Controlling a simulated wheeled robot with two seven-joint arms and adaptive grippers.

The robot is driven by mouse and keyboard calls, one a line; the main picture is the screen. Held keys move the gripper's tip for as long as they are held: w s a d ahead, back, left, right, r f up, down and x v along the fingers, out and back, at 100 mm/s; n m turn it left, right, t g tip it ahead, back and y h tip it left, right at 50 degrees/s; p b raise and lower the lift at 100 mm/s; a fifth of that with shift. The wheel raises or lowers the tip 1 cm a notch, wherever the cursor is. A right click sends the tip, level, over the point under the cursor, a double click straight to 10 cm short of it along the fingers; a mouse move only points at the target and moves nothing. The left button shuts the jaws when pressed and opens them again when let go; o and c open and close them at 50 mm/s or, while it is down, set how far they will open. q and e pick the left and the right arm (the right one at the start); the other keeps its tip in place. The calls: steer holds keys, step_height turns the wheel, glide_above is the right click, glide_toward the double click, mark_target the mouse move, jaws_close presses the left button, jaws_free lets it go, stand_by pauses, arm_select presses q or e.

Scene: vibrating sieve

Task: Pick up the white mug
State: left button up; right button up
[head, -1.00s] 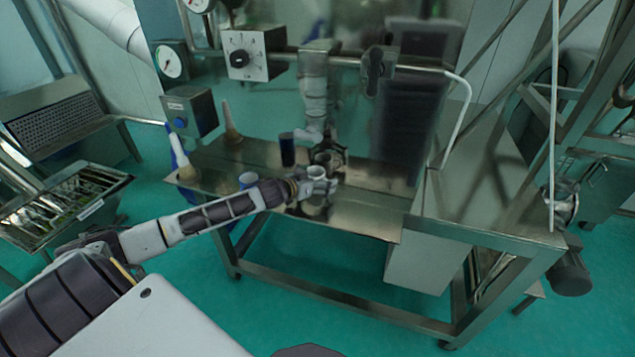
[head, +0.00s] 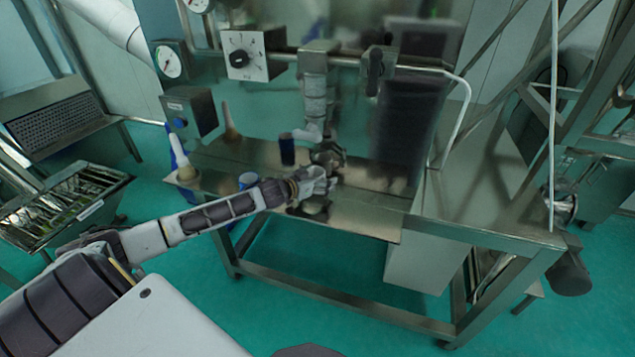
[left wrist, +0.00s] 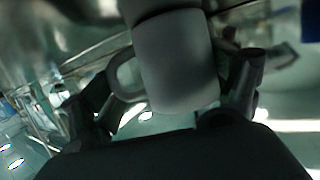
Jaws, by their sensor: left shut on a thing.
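The white mug (left wrist: 178,62) fills the upper middle of the left wrist view, slightly tilted in the picture, with its handle to the left. My left gripper (left wrist: 172,88) has a finger on each side of it and is shut on the mug. In the head view my left gripper (head: 318,184) is over the front part of the steel table. There the mug is small and blends with the pale gripper. I cannot tell whether the mug's base touches the table. My right gripper is not in view.
The steel table (head: 365,208) holds a dark blue cylinder (head: 287,150) behind the gripper and a white cone-tipped bottle (head: 185,165) at left. A pipe (head: 314,100) comes down behind the gripper. A steel cabinet (head: 470,195) stands at right.

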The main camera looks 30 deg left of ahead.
arm_select(q)
steer(key=shift+r, duration=0.15)
steer(key=shift+s+r, duration=0.15)
steer(key=shift+r, duration=0.4)
steer(key=shift+s+d+r+b, duration=0.1)
steer(key=shift+s+r+b, duration=0.1)
steer(key=shift+r, duration=0.7)
steer(key=shift+s+d+r+b, duration=0.1)
steer(key=shift+s+r+b, duration=0.15)
steer(key=shift+r, duration=0.7)
steer(key=shift+s+r+b, duration=0.2)
steer(key=shift+r, duration=0.7)
steer(key=s+d, duration=0.4)
steer(key=s, duration=1.3)
steer(key=shift+s, duration=0.4)
steer(key=shift+d+r, duration=0.1)
steer(key=shift+d, duration=0.05)
